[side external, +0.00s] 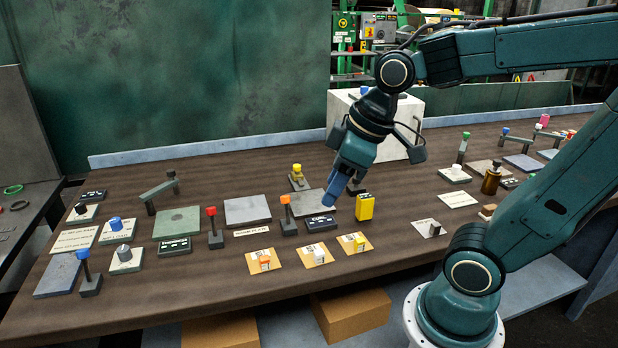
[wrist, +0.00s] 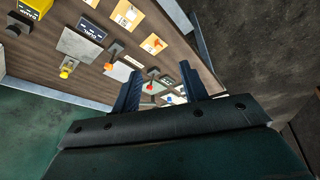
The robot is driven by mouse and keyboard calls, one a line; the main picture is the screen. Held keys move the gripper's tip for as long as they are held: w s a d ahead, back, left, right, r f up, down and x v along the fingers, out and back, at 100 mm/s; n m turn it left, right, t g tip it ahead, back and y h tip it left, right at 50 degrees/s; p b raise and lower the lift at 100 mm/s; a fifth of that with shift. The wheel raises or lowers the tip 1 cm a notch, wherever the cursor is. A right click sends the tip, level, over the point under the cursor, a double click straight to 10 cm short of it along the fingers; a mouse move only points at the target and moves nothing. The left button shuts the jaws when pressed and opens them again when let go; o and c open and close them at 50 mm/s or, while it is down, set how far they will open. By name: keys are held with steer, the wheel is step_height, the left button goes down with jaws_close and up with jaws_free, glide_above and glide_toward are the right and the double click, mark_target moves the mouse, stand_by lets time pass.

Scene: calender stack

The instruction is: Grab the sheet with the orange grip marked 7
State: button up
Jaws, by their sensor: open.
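The sheet with the orange grip (side external: 252,269) is a small tan square lying flat near the table's front edge, leftmost of three similar sheets in the side external view. Its orange grip (side external: 265,262) stands up from it; a number 7 cannot be read. In the wrist view the sheet (wrist: 147,47) shows above the fingers, apart from them. The sheet with the white grip (side external: 306,261) and the sheet with the yellow grip (side external: 345,248) lie to its right. My gripper (side external: 333,196) is open and empty, above the table and behind the sheets. Both fingers (wrist: 160,88) show in the wrist view.
A yellow box (side external: 365,207) stands behind the yellow-grip sheet. A white box (side external: 413,108) stands at the back. The table's front strip (side external: 190,290) is clear.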

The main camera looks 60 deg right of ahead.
steer(key=w+d+f+n+g+y, duration=0.1)
steer(key=w+d+f+n+y, duration=0.1)
steer(key=w+f+n, duration=0.4)
steer(key=shift+w+d+f+g+y, duration=0.4)
steer(key=shift+w+f, duration=0.95)
steer(key=shift+w, duration=1.35)
steer(key=shift+d, duration=0.1)
glide_above(265, 257)
steer(key=s+d, duration=0.2)
steer(key=shift+w+a+f, duration=0.1)
steer(key=shift+f, duration=1.9)
steer(key=shift+w+a+f, duration=0.1)
steer(key=shift+f, duration=1.9)
steer(key=shift+x, duration=2.55)
steer(key=shift+d, duration=0.1)
